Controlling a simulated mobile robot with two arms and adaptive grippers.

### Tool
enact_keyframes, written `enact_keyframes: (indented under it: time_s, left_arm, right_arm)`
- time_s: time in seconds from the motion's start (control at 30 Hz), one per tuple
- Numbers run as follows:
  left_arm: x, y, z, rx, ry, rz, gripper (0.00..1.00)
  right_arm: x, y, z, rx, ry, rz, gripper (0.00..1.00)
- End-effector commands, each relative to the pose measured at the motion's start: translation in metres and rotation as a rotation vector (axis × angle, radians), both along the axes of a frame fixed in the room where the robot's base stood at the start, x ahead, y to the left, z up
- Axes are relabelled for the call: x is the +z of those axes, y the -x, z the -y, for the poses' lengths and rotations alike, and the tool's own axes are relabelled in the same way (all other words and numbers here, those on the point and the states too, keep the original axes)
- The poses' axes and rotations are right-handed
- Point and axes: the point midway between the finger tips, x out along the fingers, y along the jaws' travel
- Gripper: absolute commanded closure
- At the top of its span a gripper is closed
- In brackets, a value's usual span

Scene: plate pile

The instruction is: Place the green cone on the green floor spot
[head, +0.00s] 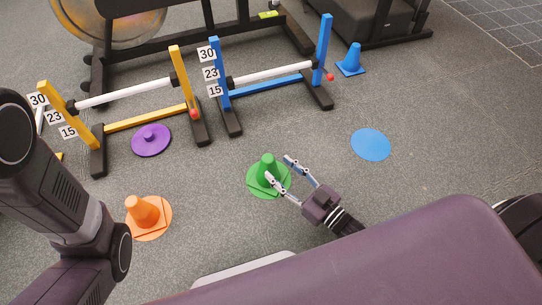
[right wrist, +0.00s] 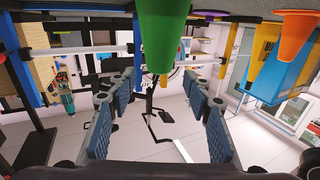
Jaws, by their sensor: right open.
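The green cone (head: 267,166) stands upright on the green floor spot (head: 253,188) in the head view. Its square base lies within the round spot, whose rim shows around it. My right gripper (head: 279,168) is open just to the right of the cone, with one fingertip overlapping the cone's lower edge in the picture. Contact cannot be told. In the right wrist view, which appears upside down, the cone (right wrist: 162,38) hangs at the top centre, above the gap between the spread, empty fingers (right wrist: 157,92). My left arm enters at the left; its gripper is out of view.
An orange cone (head: 143,210) stands on an orange spot at the lower left. A purple spot (head: 151,141) and a bare blue spot (head: 371,145) lie nearby. A blue cone (head: 351,60) stands at upper right. Yellow (head: 145,118) and blue (head: 266,87) hurdles stand behind.

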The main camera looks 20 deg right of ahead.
Motion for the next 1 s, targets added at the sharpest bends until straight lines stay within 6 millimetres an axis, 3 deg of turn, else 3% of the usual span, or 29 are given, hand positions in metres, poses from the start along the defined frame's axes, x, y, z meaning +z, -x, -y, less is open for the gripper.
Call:
enact_keyframes:
  time_s: [0.03, 0.13, 0.33, 1.0]
  left_arm:
    - [0.011, 0.0, 0.0, 0.0, 0.0, 0.0, 0.55]
    - [0.018, 0.0, 0.0, 0.0, 0.0, 0.0, 0.55]
    - [0.026, 0.0, 0.0, 0.0, 0.0, 0.0, 0.55]
    - [0.027, -0.001, -0.001, 0.0, 0.002, -0.004, 0.55]
  right_arm:
    - [0.004, 0.011, 0.006, -0.001, 0.001, -0.005, 0.54]
    - [0.003, 0.029, 0.014, -0.001, 0.002, -0.005, 0.54]
    - [0.002, 0.05, 0.024, -0.001, 0.0, -0.001, 0.54]
    - [0.003, 0.054, 0.026, 0.0, -0.001, 0.005, 0.54]
